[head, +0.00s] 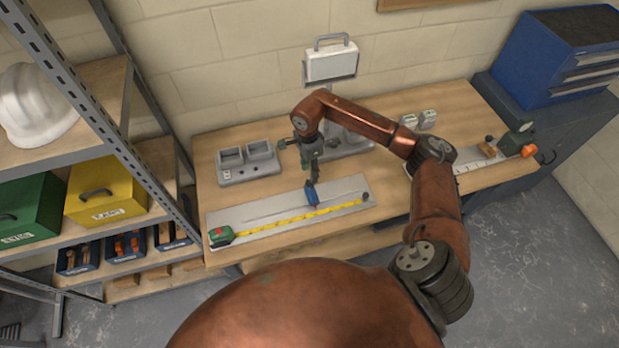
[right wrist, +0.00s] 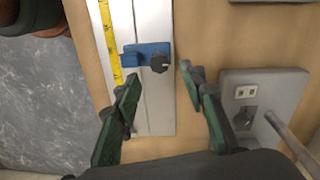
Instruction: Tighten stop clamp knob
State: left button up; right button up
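The stop clamp (head: 312,196) is a blue block on a grey metal rail (head: 262,215) lying on the workbench. In the right wrist view the blue clamp (right wrist: 135,54) sits across the rail (right wrist: 155,115), with its black lobed knob (right wrist: 160,63) at its right end. My right gripper (head: 309,170) is above the clamp, pointing down. In the right wrist view its green fingers (right wrist: 158,80) are spread, one on each side of the knob's line, with nothing between them. The height gap to the knob is hard to judge. My left gripper is not in view.
A yellow tape (head: 290,218) runs along the rail from a green and red tape measure (head: 222,236). A grey double holder (head: 248,163) stands behind on the bench (head: 205,180). Shelving (head: 110,120) stands left; a blue drawer box (head: 555,60) is at the back right.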

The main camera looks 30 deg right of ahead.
aim_at(309, 181)
jog(key=shift+s+f+p, duration=0.15)
jog(key=shift+f+p, duration=0.3)
jog(key=shift+f, duration=2.05)
jog(key=shift+c, duration=0.5)
grip_shut()
